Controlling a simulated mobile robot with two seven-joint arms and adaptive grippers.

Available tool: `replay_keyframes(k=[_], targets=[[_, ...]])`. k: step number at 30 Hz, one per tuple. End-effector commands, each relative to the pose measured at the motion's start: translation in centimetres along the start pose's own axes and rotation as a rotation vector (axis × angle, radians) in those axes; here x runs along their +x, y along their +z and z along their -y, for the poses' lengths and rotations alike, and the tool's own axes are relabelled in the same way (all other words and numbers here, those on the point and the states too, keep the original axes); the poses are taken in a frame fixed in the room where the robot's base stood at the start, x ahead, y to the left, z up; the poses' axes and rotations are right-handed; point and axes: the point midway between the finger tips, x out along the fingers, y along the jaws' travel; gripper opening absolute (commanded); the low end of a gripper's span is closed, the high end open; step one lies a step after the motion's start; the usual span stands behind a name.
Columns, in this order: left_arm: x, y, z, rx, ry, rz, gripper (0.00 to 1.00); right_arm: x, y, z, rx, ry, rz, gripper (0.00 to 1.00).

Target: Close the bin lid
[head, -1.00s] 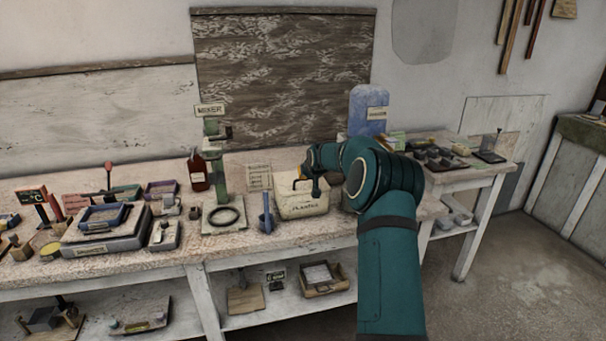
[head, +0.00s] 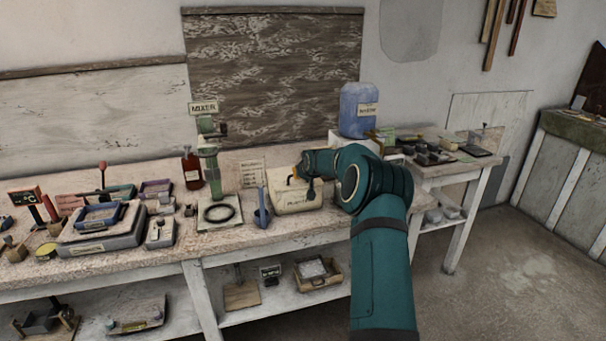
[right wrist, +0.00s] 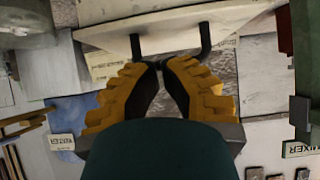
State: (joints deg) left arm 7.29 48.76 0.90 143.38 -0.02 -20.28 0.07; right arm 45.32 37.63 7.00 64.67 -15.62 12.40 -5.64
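The cream bin (head: 298,205) with dark lettering stands on the bench, partly covered by my right arm. My right gripper (head: 300,178) is at its top, next to a dark handle loop. In the right wrist view, a pale panel (right wrist: 180,22), which appears to be the lid, carries the black handle (right wrist: 205,42) on two posts. My yellow fingers (right wrist: 163,66) are drawn together with their tips at the handle's bar. I cannot tell whether the bar is between them. How far the lid stands open is hidden. My left gripper is not in view.
A blue jug (head: 358,112) stands behind my right arm. A blue scoop-like tool (head: 262,208) and the green mixer (head: 208,165) stand left of the bin. Trays and scales (head: 100,228) crowd the left bench. Floor (head: 500,265) at right is clear.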

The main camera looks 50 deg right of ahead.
Motion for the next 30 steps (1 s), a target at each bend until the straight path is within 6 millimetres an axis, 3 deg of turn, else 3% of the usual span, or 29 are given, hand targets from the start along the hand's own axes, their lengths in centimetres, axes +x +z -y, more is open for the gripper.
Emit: replay_keyframes(k=[5, 12, 15, 30], targets=[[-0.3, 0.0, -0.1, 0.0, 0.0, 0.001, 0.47, -0.4, -0.5, 0.1, -0.001, 0.0, -0.001, 0.0], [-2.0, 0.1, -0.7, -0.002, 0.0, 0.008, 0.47, -3.2, -3.6, 1.1, -0.003, -0.003, -0.003, 0.0], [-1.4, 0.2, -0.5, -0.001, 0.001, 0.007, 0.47, -3.3, -1.4, 0.9, -0.003, -0.003, 0.004, 0.0], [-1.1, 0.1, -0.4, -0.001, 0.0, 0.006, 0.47, -6.1, 5.3, 0.7, -0.002, -0.003, 0.002, 0.0]])
